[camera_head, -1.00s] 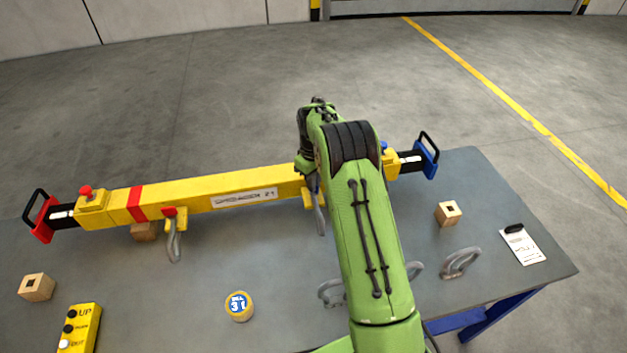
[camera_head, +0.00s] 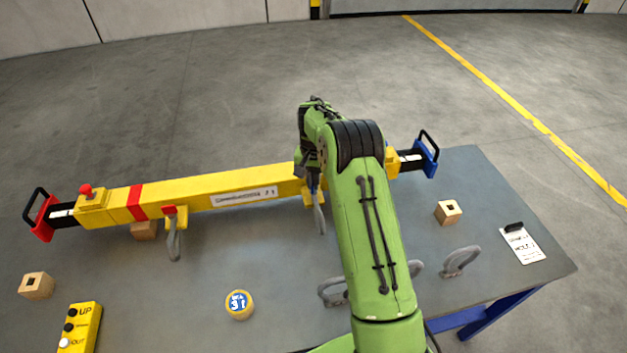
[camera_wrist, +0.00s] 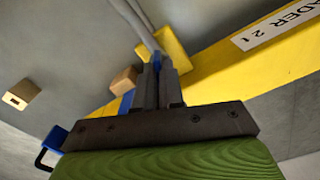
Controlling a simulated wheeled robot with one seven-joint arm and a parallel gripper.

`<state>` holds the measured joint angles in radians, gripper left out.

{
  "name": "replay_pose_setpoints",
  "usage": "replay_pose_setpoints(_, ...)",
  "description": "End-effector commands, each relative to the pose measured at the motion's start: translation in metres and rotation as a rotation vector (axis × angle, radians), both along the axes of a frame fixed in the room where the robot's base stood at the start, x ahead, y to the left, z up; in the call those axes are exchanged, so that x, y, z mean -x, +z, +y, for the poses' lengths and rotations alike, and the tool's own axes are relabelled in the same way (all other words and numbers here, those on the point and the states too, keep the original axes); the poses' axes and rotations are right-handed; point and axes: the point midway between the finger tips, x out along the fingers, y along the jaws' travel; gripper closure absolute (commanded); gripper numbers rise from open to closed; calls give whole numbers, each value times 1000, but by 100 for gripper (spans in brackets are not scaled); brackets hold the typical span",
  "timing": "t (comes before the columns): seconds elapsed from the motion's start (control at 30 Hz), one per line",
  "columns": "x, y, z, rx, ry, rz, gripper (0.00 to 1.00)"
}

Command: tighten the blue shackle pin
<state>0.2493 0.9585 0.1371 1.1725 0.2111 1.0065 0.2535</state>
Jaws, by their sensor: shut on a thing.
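A yellow spreader beam (camera_head: 200,190) lies across the table with a red end at left and a blue end at right. A grey shackle (camera_head: 319,215) hangs from a yellow lug (camera_head: 307,200) under the beam; shackle (camera_wrist: 141,26) and lug (camera_wrist: 173,42) also show in the wrist view. The blue shackle pin (camera_wrist: 156,61) is at the lug, between my fingertips. My gripper (camera_wrist: 157,72) is shut on the pin, mostly covering it. In the head view my arm hides much of the gripper. How far the pin is screwed in cannot be told.
Another shackle (camera_head: 173,240) hangs at the beam's left lug. Loose shackles (camera_head: 461,261) lie at front right. Wooden blocks (camera_head: 448,211), a round tape measure-like disc (camera_head: 239,304), a yellow button box (camera_head: 79,327) and a card (camera_head: 522,243) lie about.

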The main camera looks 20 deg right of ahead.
Motion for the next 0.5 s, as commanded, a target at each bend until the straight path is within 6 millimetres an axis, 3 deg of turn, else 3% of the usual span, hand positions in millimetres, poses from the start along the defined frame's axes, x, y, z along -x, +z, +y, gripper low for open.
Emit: replay_pose_setpoints(0.5,-2,2,0,-1,-490,-7,100)
